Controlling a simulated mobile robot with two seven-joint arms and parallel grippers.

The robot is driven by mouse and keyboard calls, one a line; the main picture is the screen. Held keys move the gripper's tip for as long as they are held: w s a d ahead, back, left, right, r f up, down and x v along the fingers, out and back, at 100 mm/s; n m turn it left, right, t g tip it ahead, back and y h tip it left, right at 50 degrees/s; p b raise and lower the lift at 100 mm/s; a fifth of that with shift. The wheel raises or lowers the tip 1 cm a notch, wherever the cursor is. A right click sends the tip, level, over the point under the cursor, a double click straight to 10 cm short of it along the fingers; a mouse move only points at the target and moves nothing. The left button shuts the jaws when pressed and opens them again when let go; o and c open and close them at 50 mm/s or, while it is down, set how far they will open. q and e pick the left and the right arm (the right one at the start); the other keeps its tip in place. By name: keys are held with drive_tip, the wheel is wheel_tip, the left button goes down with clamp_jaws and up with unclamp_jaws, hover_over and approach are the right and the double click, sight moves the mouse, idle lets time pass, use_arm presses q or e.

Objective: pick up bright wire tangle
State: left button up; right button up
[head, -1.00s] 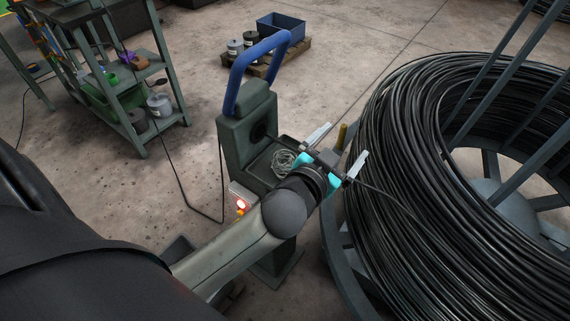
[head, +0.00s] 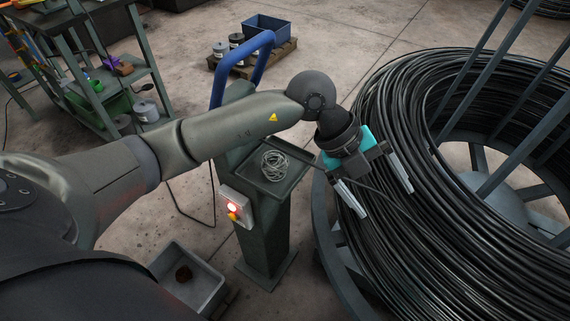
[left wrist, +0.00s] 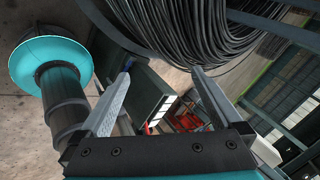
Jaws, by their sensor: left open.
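The bright wire tangle (head: 274,165) is a small silvery coil lying on the flat tray top (head: 292,180) of the green-grey pedestal machine. My left gripper (head: 382,200) is open and empty, to the right of the tangle and in front of the big black wire coil. Its fingers point down, apart from the tangle. In the left wrist view the two open fingers (left wrist: 160,80) have nothing between them, and the tangle cannot be made out there. My right gripper is not in view.
The large black wire coil (head: 400,130) on its grey frame fills the right side and also shows in the left wrist view (left wrist: 190,30). A blue hoop guard (head: 262,50) rises behind the tray. A grey bin (head: 205,285) stands on the floor below. A shelf cart (head: 110,90) stands at left.

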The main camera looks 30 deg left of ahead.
use_arm(q)
drive_tip(key=w+a+f+n+y, duration=0.25)
drive_tip(key=a+y, duration=0.25)
drive_tip(key=a, duration=0.5)
drive_tip(key=n+t+y, duration=0.1)
drive_tip(key=n+y, duration=0.2)
drive_tip(key=y, duration=0.3)
approach(275, 158)
drive_tip(key=shift+m, duration=0.25)
drive_tip(key=b+x, duration=0.1)
drive_tip(key=x, duration=0.4)
drive_tip(key=shift+s+a+f+b, duration=0.1)
drive_tip(key=shift+s+f+b, duration=0.1)
drive_tip(key=shift+b, duration=0.2)
drive_tip(key=shift+x, duration=0.8)
drive_tip(key=b+x, duration=0.1)
drive_tip(key=x, duration=0.2)
drive_tip(key=shift+w+f, duration=0.25)
drive_tip(key=shift+f, duration=0.1)
drive_tip(key=shift+a+f, duration=0.1)
drive_tip(key=shift+f, duration=0.35)
drive_tip(key=shift+w, duration=0.1)
drive_tip(key=c, duration=1.2)
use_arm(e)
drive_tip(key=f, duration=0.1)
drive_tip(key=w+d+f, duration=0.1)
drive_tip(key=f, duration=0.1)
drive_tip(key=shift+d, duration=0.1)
